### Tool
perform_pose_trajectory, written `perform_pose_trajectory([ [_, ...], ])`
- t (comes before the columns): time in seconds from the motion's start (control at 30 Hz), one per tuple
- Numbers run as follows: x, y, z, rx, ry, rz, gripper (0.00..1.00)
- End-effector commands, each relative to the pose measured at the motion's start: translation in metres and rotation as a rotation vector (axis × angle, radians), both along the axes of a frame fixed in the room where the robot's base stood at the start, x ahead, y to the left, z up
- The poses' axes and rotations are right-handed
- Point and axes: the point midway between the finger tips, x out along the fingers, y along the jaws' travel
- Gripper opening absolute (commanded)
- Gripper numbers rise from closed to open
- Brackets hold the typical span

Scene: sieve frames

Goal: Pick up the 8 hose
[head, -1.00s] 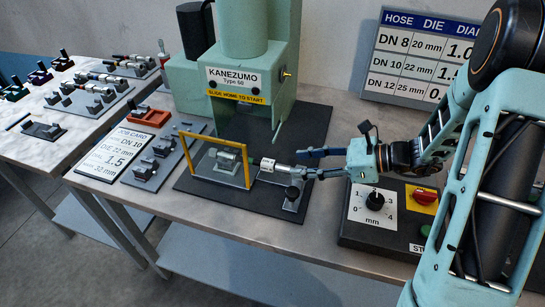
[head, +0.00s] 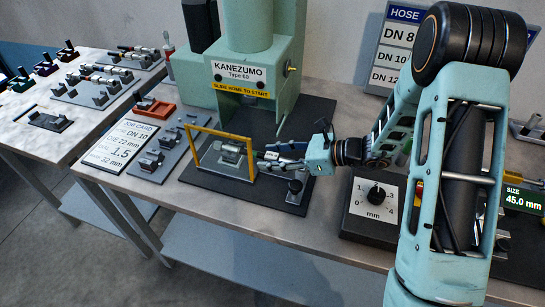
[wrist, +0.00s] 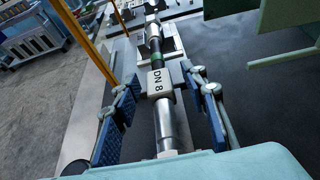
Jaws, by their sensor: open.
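The DN 8 hose (wrist: 166,129) lies along the cradle of the press, with silver metal ends, a dark middle and a green band. In the head view the far fitting (head: 231,149) sits behind the yellow frame. My gripper (wrist: 157,88) is open, with one blue finger on each side of the hose near the tag and gaps visible. In the head view my gripper (head: 266,160) hides most of the near end of the hose.
The yellow frame (head: 187,146) stands just left of my gripper. The green KANEZUMO press (head: 240,72) rises behind it. A dial box (head: 375,194) is to the right. A job card (head: 121,144) and racks with several fittings (head: 92,95) lie left.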

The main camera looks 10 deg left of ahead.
Motion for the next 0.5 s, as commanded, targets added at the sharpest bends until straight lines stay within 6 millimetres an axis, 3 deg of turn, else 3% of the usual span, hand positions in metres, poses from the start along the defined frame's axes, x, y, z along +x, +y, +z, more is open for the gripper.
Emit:
perform_pose_trajectory([
  [0.1, 0.0, -0.0002, 0.0001, 0.0, 0.0, 0.0, 0.38],
  [0.43, -0.0001, -0.0004, 0.0004, 0.001, 0.0, 0.0, 0.02],
  [0.5, -0.0001, -0.0004, 0.0004, 0.001, 0.0, 0.0, 0.0],
])
